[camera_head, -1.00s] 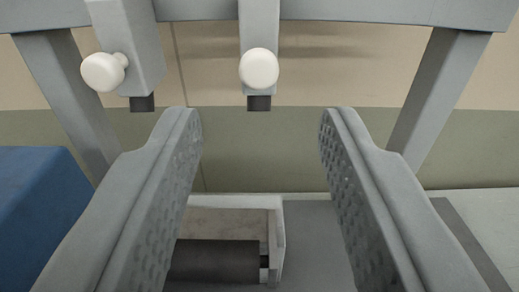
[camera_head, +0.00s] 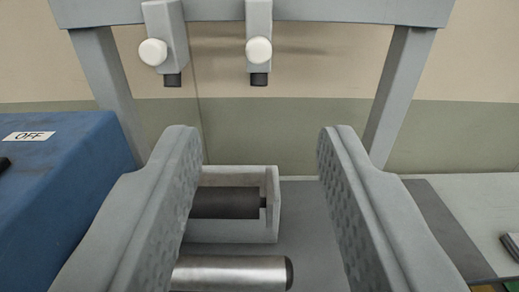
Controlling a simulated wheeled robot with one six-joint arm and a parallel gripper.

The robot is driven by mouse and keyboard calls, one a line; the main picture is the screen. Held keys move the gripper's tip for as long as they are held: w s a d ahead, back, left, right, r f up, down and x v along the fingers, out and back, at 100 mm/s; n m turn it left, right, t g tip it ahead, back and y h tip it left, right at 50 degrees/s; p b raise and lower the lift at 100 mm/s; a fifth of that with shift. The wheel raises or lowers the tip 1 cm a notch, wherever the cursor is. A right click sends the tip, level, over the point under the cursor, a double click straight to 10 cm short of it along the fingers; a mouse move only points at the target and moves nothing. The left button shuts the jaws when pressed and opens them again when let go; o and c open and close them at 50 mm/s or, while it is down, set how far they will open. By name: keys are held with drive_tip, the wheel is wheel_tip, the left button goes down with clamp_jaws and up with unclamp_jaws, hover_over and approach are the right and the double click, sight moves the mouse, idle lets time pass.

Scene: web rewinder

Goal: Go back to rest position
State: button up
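My gripper (camera_head: 260,135) is open and empty, its two grey textured fingers spread wide left and right in the camera head view. Between the fingers, beyond and below, a dark roller (camera_head: 225,203) sits in a light grey holder (camera_head: 272,220). A shiny metal roller (camera_head: 232,272) lies nearer, partly hidden by the left finger. Two grey units with white round knobs hang from the top beam, the left knob (camera_head: 153,52) and the right knob (camera_head: 259,51). Neither finger appears to touch anything.
A grey frame with a crossbeam (camera_head: 350,10) and two slanted posts stands ahead. A blue box (camera_head: 62,175) labelled OFF is at left. A pale surface with a dark strip (camera_head: 445,228) is at right, with a small dark object (camera_head: 511,246) at its edge.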

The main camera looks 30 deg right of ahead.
drive_tip(key=s+a+r+n+t+y, duration=0.2)
drive_tip(key=s+a+r+y, duration=0.1)
drive_tip(key=s+y, duration=0.15)
drive_tip(key=s+a+r+n+t+y, duration=0.2)
drive_tip(key=s+a+n+t+y, duration=0.1)
drive_tip(key=s, duration=0.3)
drive_tip(key=s+f+n+g+y, duration=0.1)
drive_tip(key=s+f, duration=0.2)
drive_tip(key=s, duration=0.3)
drive_tip(key=s+a+f+g+y, duration=0.1)
drive_tip(key=s+f, duration=0.2)
drive_tip(key=s, duration=0.4)
drive_tip(key=shift+f+n+g, duration=0.3)
drive_tip(key=shift+f+n, duration=0.1)
drive_tip(key=shift+y, duration=0.25)
idle(0.5)
